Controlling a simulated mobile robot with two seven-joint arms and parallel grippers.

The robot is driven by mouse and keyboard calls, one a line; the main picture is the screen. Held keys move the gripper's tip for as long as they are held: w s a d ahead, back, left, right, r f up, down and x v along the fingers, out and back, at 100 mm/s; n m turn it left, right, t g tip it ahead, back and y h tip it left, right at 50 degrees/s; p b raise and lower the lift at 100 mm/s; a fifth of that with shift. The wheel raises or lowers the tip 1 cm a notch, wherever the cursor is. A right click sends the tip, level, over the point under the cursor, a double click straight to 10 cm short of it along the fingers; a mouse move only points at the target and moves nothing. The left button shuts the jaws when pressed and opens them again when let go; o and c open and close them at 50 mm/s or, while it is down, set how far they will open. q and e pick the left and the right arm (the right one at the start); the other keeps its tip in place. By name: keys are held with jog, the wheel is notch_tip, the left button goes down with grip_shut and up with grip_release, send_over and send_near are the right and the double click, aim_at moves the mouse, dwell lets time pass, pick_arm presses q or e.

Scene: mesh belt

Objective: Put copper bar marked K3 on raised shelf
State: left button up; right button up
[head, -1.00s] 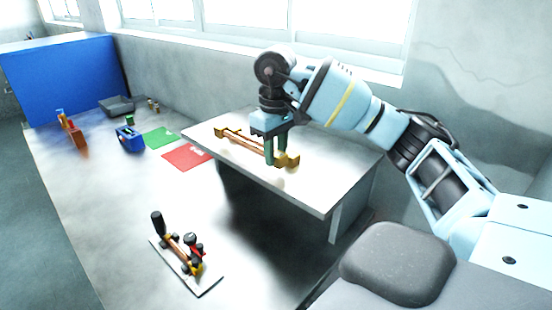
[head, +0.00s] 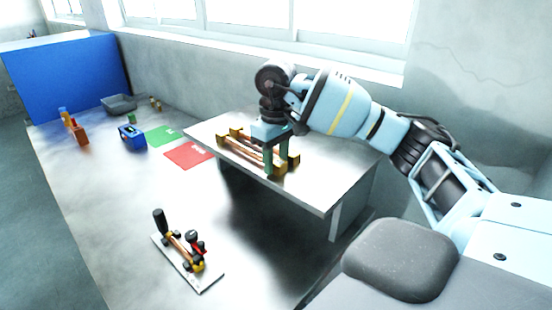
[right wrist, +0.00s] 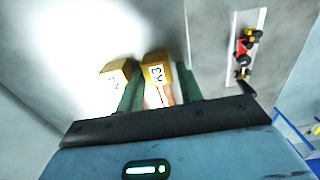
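The copper bar marked K3 (head: 281,170) has brass end blocks and lies at the front edge of the raised shelf (head: 325,197). In the right wrist view its K3 block (right wrist: 155,72) sits between the two green fingers. My right gripper (head: 279,160) is low over the shelf with one finger on each side of the bar. Small gaps seem to show beside the bar, so it looks open. A second similar bar (head: 293,159) lies parallel behind it; its block (right wrist: 116,70) has a label I cannot read. My left gripper is not in view.
A tool board (head: 187,262) lies on the lower table in front of the shelf. Red (head: 188,154) and green (head: 161,135) mats, a blue box (head: 132,138) and a grey tray (head: 119,104) are at the left. The wall runs close behind the shelf.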

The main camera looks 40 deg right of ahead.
notch_tip(320, 180, up, 3)
jog(key=shift+r, duration=0.1)
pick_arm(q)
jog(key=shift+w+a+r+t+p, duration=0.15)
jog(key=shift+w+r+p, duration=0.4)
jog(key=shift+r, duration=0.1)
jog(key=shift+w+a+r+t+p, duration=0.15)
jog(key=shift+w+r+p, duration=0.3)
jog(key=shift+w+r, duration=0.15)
pick_arm(e)
notch_tip(320, 180, up, 9)
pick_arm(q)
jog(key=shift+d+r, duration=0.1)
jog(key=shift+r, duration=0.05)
pick_arm(e)
jog(key=shift+a, duration=0.1)
